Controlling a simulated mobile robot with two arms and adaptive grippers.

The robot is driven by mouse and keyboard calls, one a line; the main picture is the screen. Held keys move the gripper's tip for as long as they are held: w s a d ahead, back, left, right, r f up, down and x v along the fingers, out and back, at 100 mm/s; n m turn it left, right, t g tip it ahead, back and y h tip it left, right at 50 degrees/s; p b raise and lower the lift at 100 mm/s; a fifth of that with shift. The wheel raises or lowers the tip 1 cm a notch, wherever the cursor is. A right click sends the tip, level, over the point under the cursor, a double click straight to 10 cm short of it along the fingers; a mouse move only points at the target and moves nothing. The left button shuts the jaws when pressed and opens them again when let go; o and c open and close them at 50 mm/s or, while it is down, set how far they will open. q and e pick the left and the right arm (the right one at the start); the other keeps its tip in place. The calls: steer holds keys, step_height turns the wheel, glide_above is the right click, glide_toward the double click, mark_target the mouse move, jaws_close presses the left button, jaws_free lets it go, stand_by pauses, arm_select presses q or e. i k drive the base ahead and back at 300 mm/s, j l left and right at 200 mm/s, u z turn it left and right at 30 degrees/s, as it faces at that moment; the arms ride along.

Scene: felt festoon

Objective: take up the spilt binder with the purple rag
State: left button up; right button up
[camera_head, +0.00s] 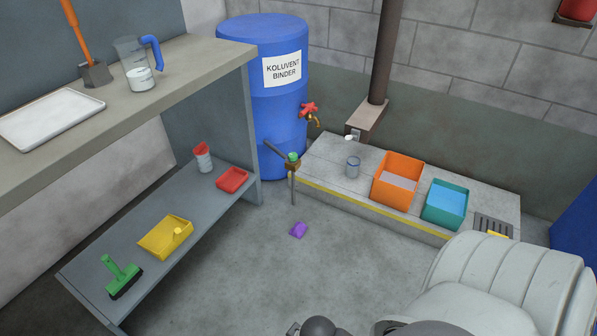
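The purple rag (298,230) lies crumpled on the grey floor, in front of the low concrete platform and right of the bench. A blue drum (270,110) labelled "KOLUVENT BINDER" stands behind the bench, with a red-handled tap (310,112) on its right side. I cannot clearly make out a spill of binder on the floor or platform. Neither of my grippers can be made out; only dark grey rounded parts, perhaps of my arms, show at the bottom edge.
The low platform (325,152) carries a clear beaker (353,167), an orange bin (388,190) and a teal bin (434,216). A thin post (293,188) stands near its left end. A bench (190,75) is at left. Floor around the rag is clear.

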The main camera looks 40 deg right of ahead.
mark_target(300, 229)
steer(key=z, duration=1.3)
steer(key=i+z, duration=0.25)
steer(key=i, duration=0.85)
